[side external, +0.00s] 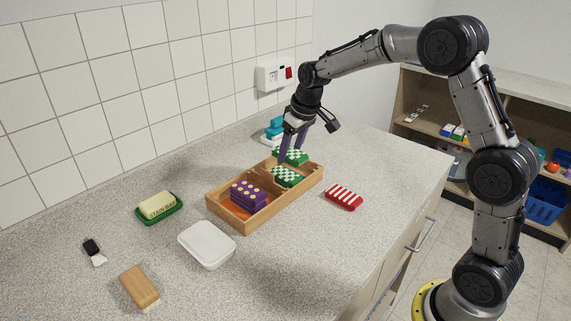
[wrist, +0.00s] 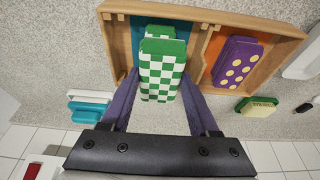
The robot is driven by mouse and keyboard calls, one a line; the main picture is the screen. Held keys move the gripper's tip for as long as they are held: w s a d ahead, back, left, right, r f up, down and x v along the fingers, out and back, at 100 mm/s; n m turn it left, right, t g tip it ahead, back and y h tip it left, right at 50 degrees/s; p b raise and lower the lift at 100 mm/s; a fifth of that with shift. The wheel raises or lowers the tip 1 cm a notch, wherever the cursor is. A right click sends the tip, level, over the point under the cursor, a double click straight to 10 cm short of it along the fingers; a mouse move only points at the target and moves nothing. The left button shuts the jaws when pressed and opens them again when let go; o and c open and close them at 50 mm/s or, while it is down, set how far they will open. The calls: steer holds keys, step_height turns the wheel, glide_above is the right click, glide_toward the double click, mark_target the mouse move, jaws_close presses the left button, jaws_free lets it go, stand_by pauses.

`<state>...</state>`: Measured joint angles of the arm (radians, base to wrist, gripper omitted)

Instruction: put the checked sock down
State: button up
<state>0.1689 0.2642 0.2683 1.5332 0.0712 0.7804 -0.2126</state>
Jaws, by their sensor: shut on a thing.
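My gripper (side external: 292,158) is shut on a folded green-and-white checked sock (side external: 296,158), with its purple fingers on either side. In the wrist view the held checked sock (wrist: 162,78) fills the space between the fingers. It is above the far end of a wooden divided box (side external: 262,219). A second green checked sock (side external: 285,177) lies in that box, in the blue-floored compartment. In the wrist view this second sock (wrist: 161,31) is partly hidden behind the held one. How high the held sock is above the box is hard to tell.
Purple dotted socks (side external: 247,195) lie in the orange-floored compartment (wrist: 216,47). A red striped sock (side external: 343,197) lies right of the box. A white tub (side external: 207,245), stain bar (side external: 158,206) and brushes stand left. Blue-and-white items (side external: 273,131) stand behind.

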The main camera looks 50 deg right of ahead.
mark_target(283, 173)
steer(key=shift+w+d+f, duration=0.15)
steer(key=shift+w+f, duration=0.8)
steer(key=shift+f, duration=0.2)
steer(key=shift+s+x, duration=0.2)
steer(key=shift+x, duration=0.6)
steer(key=shift+s+x, duration=0.15)
steer(key=shift+x, duration=0.6)
steer(key=shift+f, duration=0.2)
steer(key=shift+f, duration=0.25)
steer(key=o, duration=1.3)
steer(key=shift+o, duration=0.2)
steer(key=shift+r, duration=0.1)
